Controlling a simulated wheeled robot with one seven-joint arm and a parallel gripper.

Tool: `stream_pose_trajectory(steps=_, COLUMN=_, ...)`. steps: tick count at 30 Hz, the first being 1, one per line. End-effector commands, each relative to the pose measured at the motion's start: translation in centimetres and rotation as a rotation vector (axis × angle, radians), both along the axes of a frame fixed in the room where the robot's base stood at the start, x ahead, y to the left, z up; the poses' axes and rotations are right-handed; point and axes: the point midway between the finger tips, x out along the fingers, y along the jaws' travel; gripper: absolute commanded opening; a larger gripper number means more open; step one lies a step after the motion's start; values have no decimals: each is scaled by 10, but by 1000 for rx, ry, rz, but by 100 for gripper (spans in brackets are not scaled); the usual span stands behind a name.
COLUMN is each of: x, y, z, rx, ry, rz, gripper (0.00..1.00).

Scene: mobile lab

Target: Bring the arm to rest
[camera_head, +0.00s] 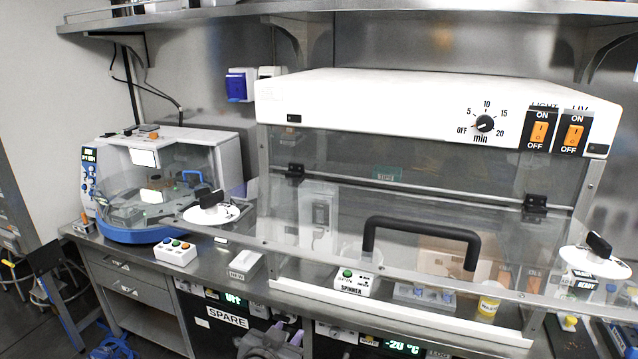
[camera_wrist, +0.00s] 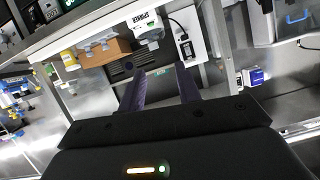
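My gripper shows in the wrist view (camera_wrist: 160,70), with two dark purple fingers spread apart and nothing between them. In the head view, what looks like my gripper (camera_head: 288,331) shows low in the picture, in front of the bench's front edge. It is partly cut off by the bottom of the frame, and most of the arm is out of view. It appears apart from the bench and its objects.
A clear-fronted cabinet with a black handle (camera_head: 421,231) stands on the steel bench. A blue-based machine (camera_head: 150,235) stands at the left. A button box (camera_head: 176,252), a white box (camera_head: 243,266) and the spinner box (camera_head: 357,280) sit near the front. Floor shows at lower left.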

Motion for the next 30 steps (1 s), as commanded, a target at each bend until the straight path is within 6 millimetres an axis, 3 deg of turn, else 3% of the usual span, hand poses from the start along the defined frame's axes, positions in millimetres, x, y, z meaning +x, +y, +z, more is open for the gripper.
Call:
stream_pose_trajectory(steps=3, x=0, y=-2, z=0, rx=0, ry=3, rz=-4, gripper=34)
stream_pose_trajectory(steps=13, x=4, y=-37, z=-28, rx=-19, ry=130, rz=-64, gripper=34)
stream_pose_trajectory(steps=23, x=-4, y=-87, z=-67, rx=-23, ry=344, rz=-135, gripper=34)
stream_pose_trajectory(steps=30, x=-27, y=-131, z=-101, rx=15, ry=600, rz=-163, gripper=34)
